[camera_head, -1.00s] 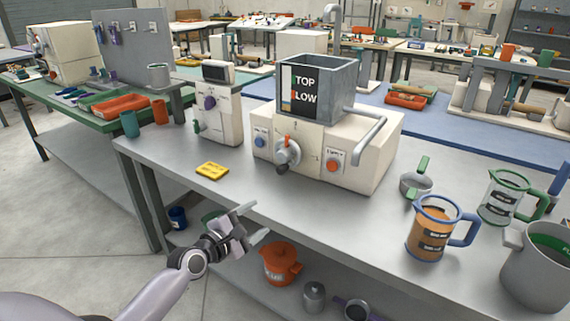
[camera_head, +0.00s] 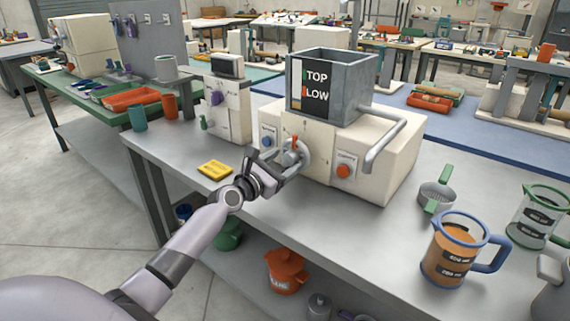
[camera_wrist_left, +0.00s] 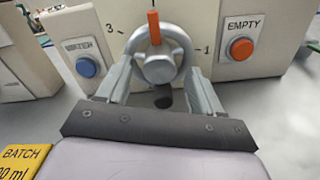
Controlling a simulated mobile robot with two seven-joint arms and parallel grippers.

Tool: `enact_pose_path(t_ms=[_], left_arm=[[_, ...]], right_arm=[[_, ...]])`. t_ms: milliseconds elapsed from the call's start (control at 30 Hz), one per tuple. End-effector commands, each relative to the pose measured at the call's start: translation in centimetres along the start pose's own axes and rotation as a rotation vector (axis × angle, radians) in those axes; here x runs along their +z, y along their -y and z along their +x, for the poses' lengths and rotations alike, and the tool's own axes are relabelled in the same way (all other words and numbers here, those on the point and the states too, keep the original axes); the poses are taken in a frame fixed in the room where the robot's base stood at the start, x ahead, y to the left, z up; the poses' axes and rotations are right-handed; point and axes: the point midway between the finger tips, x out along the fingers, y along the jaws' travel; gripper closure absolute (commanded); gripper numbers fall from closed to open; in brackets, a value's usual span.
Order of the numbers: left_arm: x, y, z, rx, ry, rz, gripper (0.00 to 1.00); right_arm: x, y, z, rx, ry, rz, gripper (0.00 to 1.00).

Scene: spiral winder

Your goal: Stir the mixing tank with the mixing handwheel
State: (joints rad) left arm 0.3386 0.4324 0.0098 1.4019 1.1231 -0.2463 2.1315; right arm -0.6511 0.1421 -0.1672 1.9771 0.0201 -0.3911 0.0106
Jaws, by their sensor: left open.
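The mixing handwheel (camera_head: 294,154) is a grey ring with a hub and an orange pointer on the front of the cream machine. In the left wrist view the handwheel (camera_wrist_left: 160,62) shows dial marks 3 and 1 beside it. The mixing tank (camera_head: 362,85) is a grey square box on top, its front labelled TOP and LOW. My left gripper (camera_head: 285,170) is at the handwheel, and its open fingers (camera_wrist_left: 160,92) stand on either side of the wheel's lower part. A dark knob shows between the fingers below the hub. Whether the fingers touch the wheel cannot be told. My right gripper is not in view.
A blue button (camera_wrist_left: 86,67) and an orange EMPTY button (camera_wrist_left: 241,48) flank the wheel. A yellow BATCH card (camera_head: 215,169) lies on the grey bench. A blue-rimmed jug (camera_head: 446,262) and a green-handled strainer (camera_head: 437,195) stand to the right.

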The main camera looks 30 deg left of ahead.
Motion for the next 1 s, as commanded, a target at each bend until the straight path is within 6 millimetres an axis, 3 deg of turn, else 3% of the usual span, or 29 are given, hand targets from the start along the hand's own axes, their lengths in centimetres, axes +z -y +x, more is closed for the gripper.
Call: enact_pose_path(t_ms=[200,500,667,700,1000], left_arm=[[-0.03,-0.04,1.15,0.001,0.000,0.001,0.34],[0.01,-0.03,1.25,0.001,-0.001,0.001,0.34],[0.00,-0.03,1.24,0.000,-0.001,0.001,0.86],[0.00,-0.02,1.24,0.000,-0.001,0.001,0.90],[-0.04,0.01,1.23,0.000,-0.001,0.030,0.90]], right_arm=[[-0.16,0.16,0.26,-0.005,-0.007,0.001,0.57],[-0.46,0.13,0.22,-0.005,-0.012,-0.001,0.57],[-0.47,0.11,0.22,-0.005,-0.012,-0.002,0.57],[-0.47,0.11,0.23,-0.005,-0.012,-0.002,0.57],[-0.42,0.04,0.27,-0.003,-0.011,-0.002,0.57]])
